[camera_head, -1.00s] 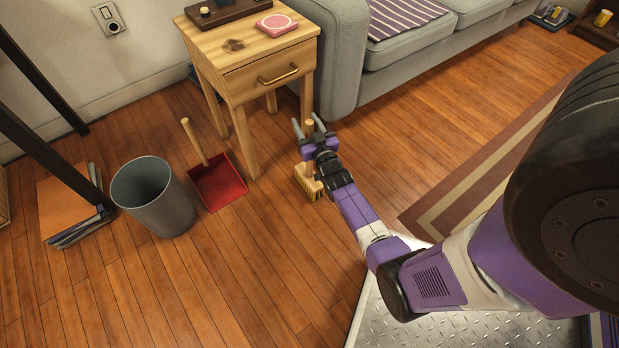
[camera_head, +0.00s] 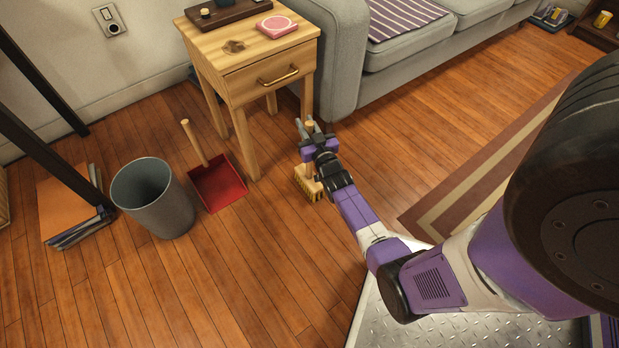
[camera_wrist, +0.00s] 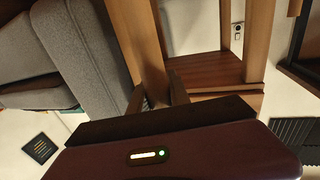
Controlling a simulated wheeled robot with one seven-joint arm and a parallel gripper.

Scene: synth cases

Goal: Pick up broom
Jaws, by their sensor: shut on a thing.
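The broom (camera_head: 308,188) is a short one with a pale wooden handle and a tan bristle head. It stands upright on the wood floor beside the front right leg of the side table.
The wooden side table (camera_head: 285,80) and the grey sofa (camera_head: 340,70) stand close behind my gripper. A red dustpan (camera_head: 222,184) and a grey bin (camera_head: 165,205) are to the left. Open floor (camera_head: 270,270) lies in front.

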